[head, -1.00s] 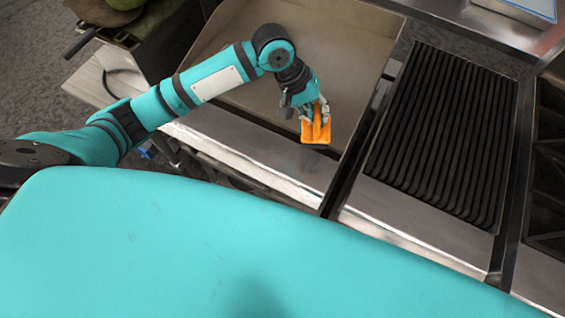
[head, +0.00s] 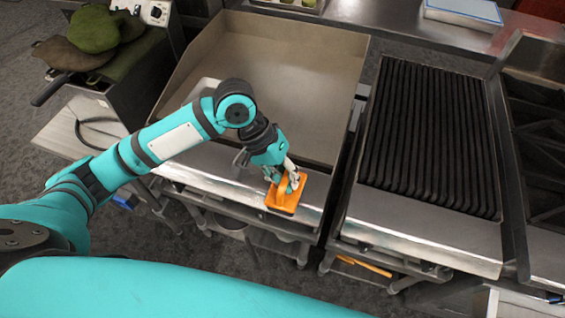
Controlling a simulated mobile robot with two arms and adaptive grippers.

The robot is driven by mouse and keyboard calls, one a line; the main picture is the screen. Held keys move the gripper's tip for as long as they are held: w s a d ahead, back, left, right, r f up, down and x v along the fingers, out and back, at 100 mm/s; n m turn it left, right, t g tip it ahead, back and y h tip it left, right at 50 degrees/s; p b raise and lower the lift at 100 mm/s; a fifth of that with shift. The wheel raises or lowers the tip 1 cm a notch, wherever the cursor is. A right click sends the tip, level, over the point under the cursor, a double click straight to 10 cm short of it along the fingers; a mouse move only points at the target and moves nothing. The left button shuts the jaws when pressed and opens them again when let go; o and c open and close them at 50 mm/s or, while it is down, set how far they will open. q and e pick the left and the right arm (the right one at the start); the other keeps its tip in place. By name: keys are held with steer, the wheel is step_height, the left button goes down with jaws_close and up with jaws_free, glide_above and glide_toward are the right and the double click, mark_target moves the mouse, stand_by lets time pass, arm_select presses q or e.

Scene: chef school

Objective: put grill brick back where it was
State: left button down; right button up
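The orange grill brick (head: 288,196) is at the front edge of the flat griddle (head: 290,55), over its steel front ledge. My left gripper (head: 288,183) reaches in from the left and is shut on the brick's upper part. The fingers cover some of the brick. I cannot tell whether the brick touches the ledge or hangs just above it. My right gripper is not in view.
A ribbed black grill (head: 428,135) stands right of the griddle, with a gap between them. Shelves with orange items (head: 365,264) lie below.

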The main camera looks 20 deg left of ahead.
arm_select(q)
steer(key=w+a+f, duration=0.1)
steer(key=w, duration=0.1)
steer(key=w+a+f+p, duration=0.1)
steer(key=w, duration=0.1)
steer(key=w+a+f+p, duration=0.1)
steer(key=shift+w+f, duration=0.15)
steer(key=shift+w, duration=0.25)
steer(key=shift+f, duration=0.35)
steer(key=c, duration=1.5)
jaws_free()
steer(key=shift+f, duration=0.1)
steer(key=shift+a, duration=0.1)
